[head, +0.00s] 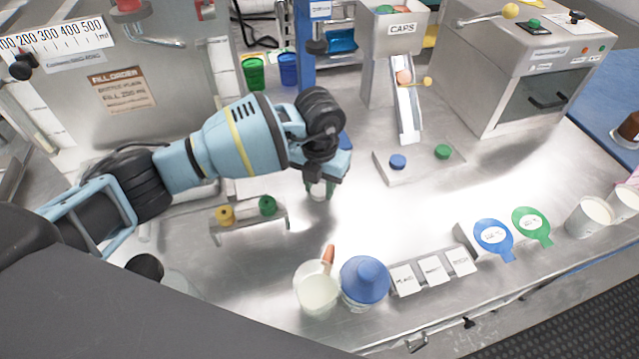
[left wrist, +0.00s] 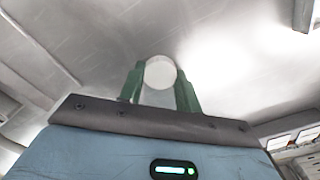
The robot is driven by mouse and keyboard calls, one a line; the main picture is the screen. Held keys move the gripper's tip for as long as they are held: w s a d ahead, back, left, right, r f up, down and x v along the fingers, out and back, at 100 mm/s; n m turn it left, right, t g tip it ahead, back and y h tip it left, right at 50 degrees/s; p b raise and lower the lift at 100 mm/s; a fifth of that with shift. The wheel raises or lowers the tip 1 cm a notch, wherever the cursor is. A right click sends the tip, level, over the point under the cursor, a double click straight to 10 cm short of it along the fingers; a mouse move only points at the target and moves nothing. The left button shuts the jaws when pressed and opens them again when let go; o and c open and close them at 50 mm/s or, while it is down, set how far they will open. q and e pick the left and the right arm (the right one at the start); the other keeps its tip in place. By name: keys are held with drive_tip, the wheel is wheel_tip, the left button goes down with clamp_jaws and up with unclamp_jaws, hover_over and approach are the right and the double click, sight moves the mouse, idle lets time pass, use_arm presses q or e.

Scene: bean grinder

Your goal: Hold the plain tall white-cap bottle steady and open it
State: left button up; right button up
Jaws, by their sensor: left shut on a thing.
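My left gripper (head: 319,188) reaches down over the middle of the steel counter, and its green fingers are shut on a bottle. In the left wrist view the bottle's round white cap (left wrist: 160,72) sits between the two green fingers of my left gripper (left wrist: 160,88). The bottle appears to stand upright on the counter. My right gripper is in neither view.
A low stand with yellow and green pieces (head: 250,222) is left of the bottle. A plate with blue and green caps (head: 420,162) lies to the right. Counter between is clear.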

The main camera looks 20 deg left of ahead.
sight(320, 190)
use_arm(q)
drive_tip(key=o, duration=1.1)
drive_tip(key=shift+f, duration=0.15)
drive_tip(key=shift+c, duration=0.2)
wheel_tip(320, 190, up, 12)
drive_tip(key=shift+r, duration=0.2)
